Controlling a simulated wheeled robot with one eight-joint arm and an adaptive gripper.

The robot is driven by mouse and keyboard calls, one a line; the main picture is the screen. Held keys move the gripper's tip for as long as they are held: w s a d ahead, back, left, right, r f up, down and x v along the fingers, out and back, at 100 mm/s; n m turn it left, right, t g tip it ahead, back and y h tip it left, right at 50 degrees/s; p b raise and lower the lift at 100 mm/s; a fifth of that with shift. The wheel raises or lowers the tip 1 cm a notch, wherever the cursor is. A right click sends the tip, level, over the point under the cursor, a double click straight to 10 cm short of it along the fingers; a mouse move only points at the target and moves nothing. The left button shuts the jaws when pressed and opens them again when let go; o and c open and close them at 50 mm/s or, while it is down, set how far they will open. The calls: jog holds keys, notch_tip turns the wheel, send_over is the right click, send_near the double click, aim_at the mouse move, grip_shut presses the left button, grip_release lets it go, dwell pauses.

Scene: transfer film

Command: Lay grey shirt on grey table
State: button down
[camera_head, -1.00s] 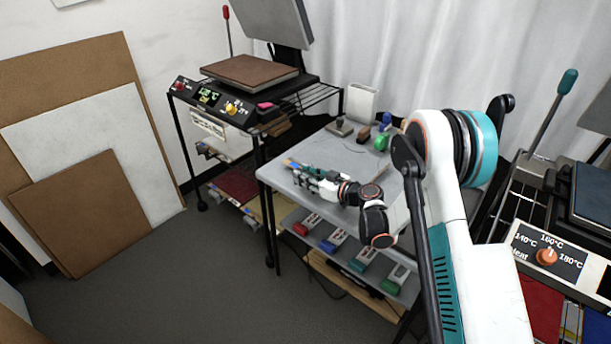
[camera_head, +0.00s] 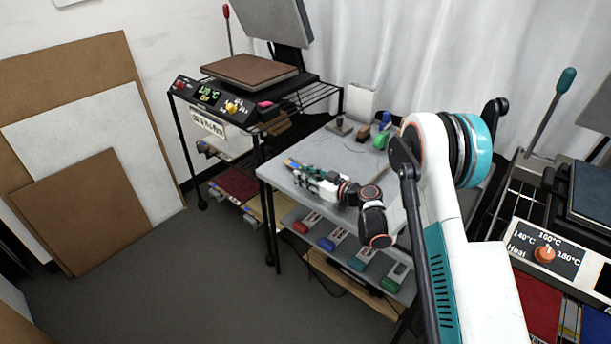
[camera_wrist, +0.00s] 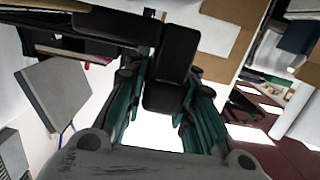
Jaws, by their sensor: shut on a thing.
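The grey table (camera_head: 320,150) stands in the middle of the head view, with a pale grey top and a lower shelf. My gripper (camera_head: 293,164) reaches in from the right and is low over the table's left end. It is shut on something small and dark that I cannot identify. In the wrist view my gripper (camera_wrist: 160,112) shows teal and black fingers with a black piece between them. I cannot make out a grey shirt apart from the grey table top; whether cloth is in the fingers is unclear.
A heat press (camera_head: 250,75) on a black wire stand is behind and left of the table. Another press (camera_head: 545,250) is at the right edge. Small items, including a green one (camera_head: 380,141), stand at the table's back. Boards (camera_head: 90,200) lean on the left wall.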

jog(key=shift+s+f, duration=0.3)
jog(key=shift+f, duration=0.35)
jog(key=c, duration=1.2)
grip_release()
jog(key=shift+c, duration=0.2)
jog(key=shift+s+d, duration=0.1)
jog(key=v, duration=0.7)
jog(key=r+v, duration=0.1)
jog(key=v, duration=0.3)
jog(key=shift+w, duration=0.2)
jog(key=shift+s+d+r, duration=0.2)
jog(key=shift+s+d, duration=0.05)
jog(key=shift+d, duration=0.05)
